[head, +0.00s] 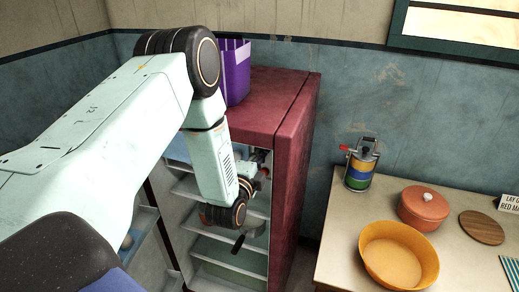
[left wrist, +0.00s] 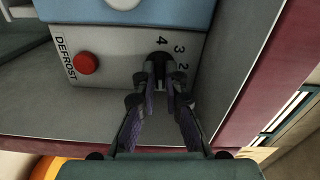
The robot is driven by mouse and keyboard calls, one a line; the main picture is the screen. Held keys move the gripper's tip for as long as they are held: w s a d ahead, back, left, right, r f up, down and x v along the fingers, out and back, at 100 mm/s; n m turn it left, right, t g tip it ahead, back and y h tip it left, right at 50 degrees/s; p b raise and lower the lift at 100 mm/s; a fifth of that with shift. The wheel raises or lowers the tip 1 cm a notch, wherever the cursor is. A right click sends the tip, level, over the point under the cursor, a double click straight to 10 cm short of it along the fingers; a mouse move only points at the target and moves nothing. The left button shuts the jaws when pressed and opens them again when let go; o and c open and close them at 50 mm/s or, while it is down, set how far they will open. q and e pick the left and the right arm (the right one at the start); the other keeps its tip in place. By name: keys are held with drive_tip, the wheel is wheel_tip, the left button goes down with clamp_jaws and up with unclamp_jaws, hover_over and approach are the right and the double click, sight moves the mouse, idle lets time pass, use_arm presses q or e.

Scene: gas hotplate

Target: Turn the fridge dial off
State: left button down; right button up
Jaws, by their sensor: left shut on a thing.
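The fridge dial (left wrist: 160,60) is a small dark knob on a pale grey panel (left wrist: 112,68) in the left wrist view. The printed numbers 4, 3 and 2 show around its upper right side. My left gripper (left wrist: 161,78) is shut on the dial, with a finger on each side; the fingers hide much of it, so its pointer setting cannot be read. In the head view the dark red fridge (head: 292,150) stands open, and my left arm reaches down into it. The dial is not clear there. My right gripper is not in view.
A red button (left wrist: 85,63) beside the word DEFROST sits left of the dial. Fridge shelves (head: 228,250) lie below my wrist. A purple container (head: 236,72) stands on the fridge. The table at right holds an orange bowl (head: 398,257), a lidded pot (head: 424,207) and a striped canister (head: 361,166).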

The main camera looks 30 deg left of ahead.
use_arm(q)
drive_tip(key=shift+r+m+p, duration=0.15)
drive_tip(key=shift+m+p, duration=0.15)
drive_tip(key=shift+m, duration=0.4)
drive_tip(key=c, duration=1.4)
unclamp_jaws()
drive_tip(key=shift+d, duration=0.15)
drive_tip(key=v, duration=1.2)
